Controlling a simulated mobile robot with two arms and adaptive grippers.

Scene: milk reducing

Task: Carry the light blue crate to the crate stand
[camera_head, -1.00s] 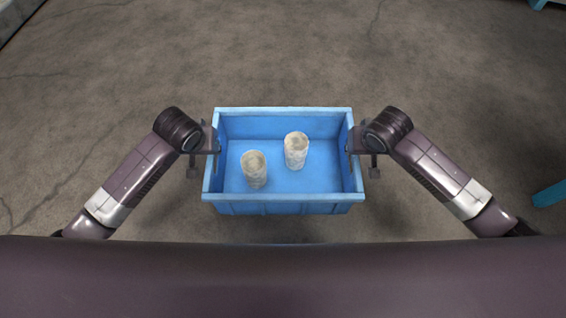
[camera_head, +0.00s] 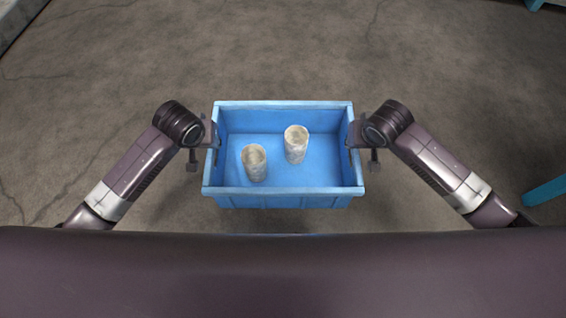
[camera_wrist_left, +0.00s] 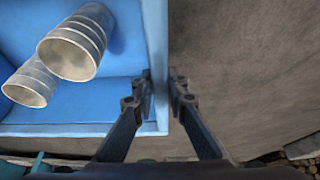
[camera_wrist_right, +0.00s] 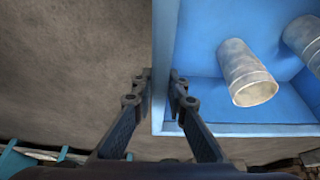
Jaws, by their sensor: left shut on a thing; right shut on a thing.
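The light blue crate (camera_head: 283,190) hangs between my two arms in the head view, above the floor. Two pale, worn cylindrical cans, a left one (camera_head: 254,163) and a right one (camera_head: 296,145), stand inside it. My left gripper (camera_head: 212,134) is shut on the crate's left wall. In the left wrist view its fingers (camera_wrist_left: 161,85) straddle that wall (camera_wrist_left: 155,60). My right gripper (camera_head: 354,134) is shut on the right wall. In the right wrist view its fingers (camera_wrist_right: 161,85) straddle that wall (camera_wrist_right: 165,50). The crate stand cannot be made out for certain.
The grey-brown cracked floor (camera_head: 280,50) is clear ahead of the crate. A blue-green bar (camera_head: 545,190) shows at the right edge, and a similar piece (camera_head: 535,4) at the top right. A pale ledge (camera_head: 22,20) is at the top left.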

